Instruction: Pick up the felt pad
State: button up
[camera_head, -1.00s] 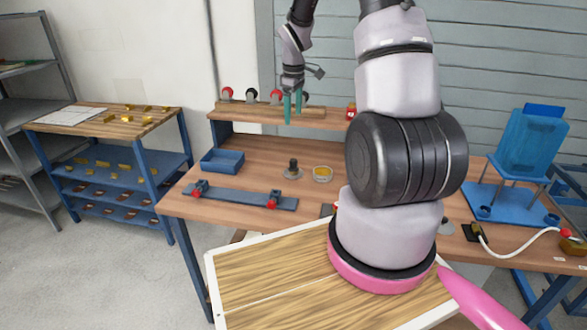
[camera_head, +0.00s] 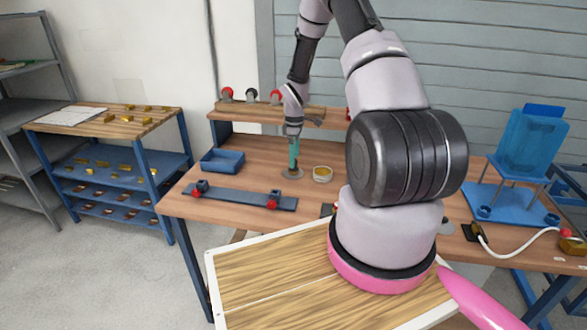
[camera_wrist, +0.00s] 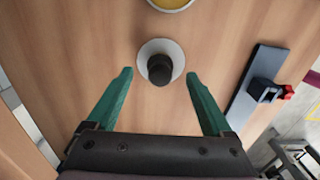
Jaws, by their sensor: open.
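The felt pad seems to be the round grey disc with an upright black knob (camera_wrist: 159,68) in the wrist view; its felt underside is hidden. It sits flat on the wooden workbench (camera_head: 255,172). In the head view, the disc's edge shows under my gripper (camera_head: 293,158), whose fingers mostly hide the knob. My gripper, with green fingers, also shows in the wrist view (camera_wrist: 159,76). It is open and empty, with one finger on each side of the knob and clear gaps to both. I cannot tell the exact height of the fingertips.
A yellow-filled round dish (camera_head: 322,174) stands right of the pad. A blue bin (camera_head: 222,161) and a dark rail with clamps (camera_head: 240,199) lie to the left and front. A raised shelf (camera_head: 240,112) runs behind. A blue stand (camera_head: 520,150) is at the right.

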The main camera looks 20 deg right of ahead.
notch_tip(320, 180, down, 5)
jog(key=shift+w+a+r, duration=0.1)
jog(key=shift+a+r, duration=0.05)
jog(key=shift+r, duration=0.05)
jog(key=shift+c, duration=0.3)
grip_shut()
notch_tip(320, 180, up, 10)
jog(key=shift+r, duration=0.1)
jog(key=c, duration=0.6)
grip_release()
jog(key=c, duration=0.6)
